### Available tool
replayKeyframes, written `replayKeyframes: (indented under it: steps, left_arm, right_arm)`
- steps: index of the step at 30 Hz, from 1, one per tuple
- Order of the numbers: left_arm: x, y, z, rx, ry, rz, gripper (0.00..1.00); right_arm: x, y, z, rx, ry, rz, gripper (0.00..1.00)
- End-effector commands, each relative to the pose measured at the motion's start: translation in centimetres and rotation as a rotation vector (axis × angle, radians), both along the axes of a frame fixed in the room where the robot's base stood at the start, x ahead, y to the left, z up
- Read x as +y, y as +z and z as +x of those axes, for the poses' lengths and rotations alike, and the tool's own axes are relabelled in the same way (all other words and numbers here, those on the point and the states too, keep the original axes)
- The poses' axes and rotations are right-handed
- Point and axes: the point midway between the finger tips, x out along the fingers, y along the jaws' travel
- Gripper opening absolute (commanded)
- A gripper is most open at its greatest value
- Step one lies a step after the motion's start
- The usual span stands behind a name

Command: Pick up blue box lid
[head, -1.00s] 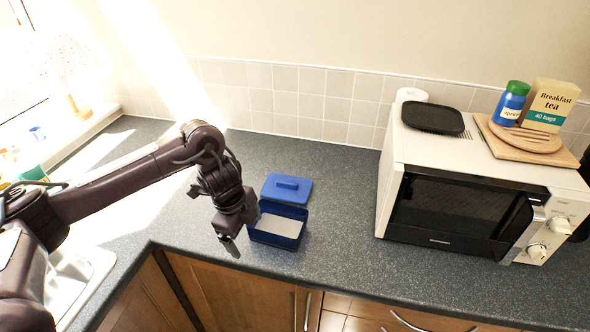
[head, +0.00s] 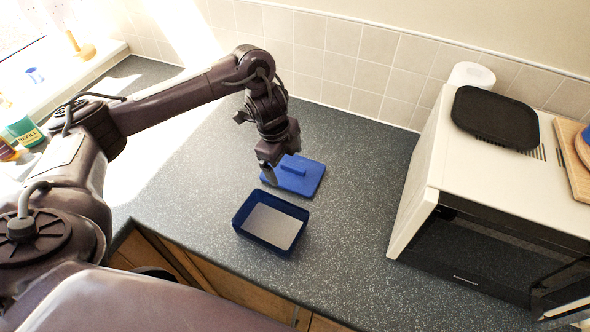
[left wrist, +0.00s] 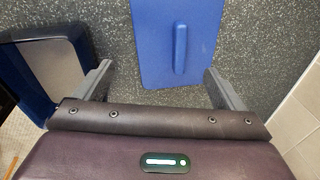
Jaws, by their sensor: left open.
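The blue box lid (head: 312,180) lies flat on the grey speckled worktop, behind the box, with a raised bar handle (head: 293,168) on top. The open blue box (head: 290,246), with a pale inside bottom, stands in front of it. My left gripper (head: 269,174) is at the lid's left edge in the head view and hides part of that edge. In the left wrist view my left gripper (left wrist: 158,85) is open and empty, fingers wide apart. The lid (left wrist: 150,45) and its handle (left wrist: 180,47) show beyond and between the fingers; the box (left wrist: 25,80) is at the left. My right gripper is not in view.
A white microwave (head: 428,185) with a black tray (head: 495,117) on top stands at the right. The tiled wall (head: 350,65) runs behind. Worktop (head: 360,160) between lid and microwave is clear. A green bottle (head: 25,130) stands at far left.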

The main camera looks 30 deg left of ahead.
Motion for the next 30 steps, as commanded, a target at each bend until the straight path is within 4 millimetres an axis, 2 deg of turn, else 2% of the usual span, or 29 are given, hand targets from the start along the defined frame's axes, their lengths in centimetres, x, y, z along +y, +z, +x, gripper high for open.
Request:
replayKeyframes:
  steps: [12,21,30]
  left_arm:
    - [0.0,-5.1,0.6,0.002,0.0,-0.001,0.91]
    - [0.0,-5.5,0.8,-0.001,0.0,0.001,0.91]
    - [0.0,-5.5,0.8,-0.001,0.0,0.001,0.52]
  right_arm:
    - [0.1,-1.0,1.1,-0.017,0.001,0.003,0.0]
    - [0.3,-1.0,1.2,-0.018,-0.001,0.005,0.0]
    - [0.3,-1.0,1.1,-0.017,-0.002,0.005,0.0]
